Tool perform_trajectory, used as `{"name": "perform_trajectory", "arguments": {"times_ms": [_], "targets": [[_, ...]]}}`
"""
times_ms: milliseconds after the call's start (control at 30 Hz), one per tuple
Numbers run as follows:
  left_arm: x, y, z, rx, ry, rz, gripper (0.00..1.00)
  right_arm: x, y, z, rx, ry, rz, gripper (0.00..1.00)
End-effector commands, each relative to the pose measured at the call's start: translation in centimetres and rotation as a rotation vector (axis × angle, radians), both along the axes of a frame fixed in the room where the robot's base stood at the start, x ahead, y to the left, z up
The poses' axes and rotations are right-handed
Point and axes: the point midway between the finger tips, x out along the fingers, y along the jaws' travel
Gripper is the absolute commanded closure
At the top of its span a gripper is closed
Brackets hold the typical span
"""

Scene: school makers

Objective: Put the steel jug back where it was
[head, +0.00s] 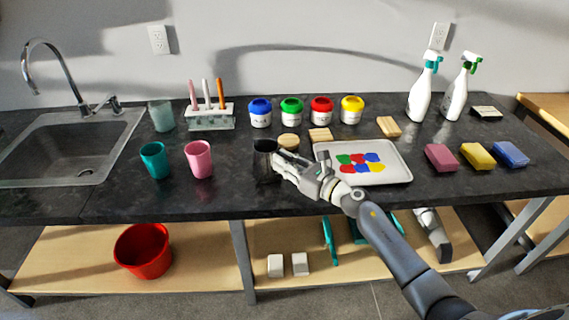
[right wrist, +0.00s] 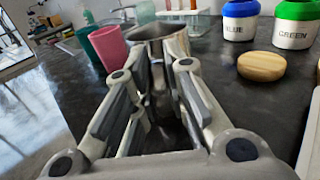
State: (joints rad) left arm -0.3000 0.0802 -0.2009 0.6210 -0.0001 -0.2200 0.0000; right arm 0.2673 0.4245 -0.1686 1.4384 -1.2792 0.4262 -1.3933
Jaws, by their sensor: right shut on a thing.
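The steel jug (head: 264,162) stands on the dark counter near its front edge, left of the paint tray, and looks upright. It looks dark in the head view. In the right wrist view the grey metal jug (right wrist: 157,33) shows between and beyond the fingers, its lower part hidden by them. My right gripper (head: 279,163) reaches in from the right and is shut on the jug. It also fills the right wrist view (right wrist: 165,62). My left gripper is not in view.
A pink cup (head: 198,159) and teal cup (head: 154,160) stand left of the jug. A white tray with paint spots (head: 398,172) is close on the right. A round wooden lid (head: 289,141) and paint jars (head: 291,112) stand behind. The sink (head: 50,150) is far left.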

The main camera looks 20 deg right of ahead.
Motion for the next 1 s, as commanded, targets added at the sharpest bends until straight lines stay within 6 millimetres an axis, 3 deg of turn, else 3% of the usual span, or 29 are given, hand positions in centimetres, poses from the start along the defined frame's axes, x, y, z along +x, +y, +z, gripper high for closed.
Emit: {"name": "perform_trajectory", "arguments": {"times_ms": [200,233,400,767,1000], "targets": [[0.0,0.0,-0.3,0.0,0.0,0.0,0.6,0.0,0.0,-0.1,0.0,-0.002,0.0,1.0],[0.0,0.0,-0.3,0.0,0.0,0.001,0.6,0.0,0.0,-0.2,-0.001,0.0,0.0,0.84],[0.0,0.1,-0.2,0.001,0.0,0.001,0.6,0.0,0.0,-0.2,0.0,0.001,0.0,0.65],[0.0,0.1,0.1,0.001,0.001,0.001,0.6,0.0,0.0,0.1,0.0,0.001,0.0,0.65],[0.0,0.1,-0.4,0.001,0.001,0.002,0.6,-2.8,-1.6,-0.2,-0.005,0.002,0.0,0.65]]}}
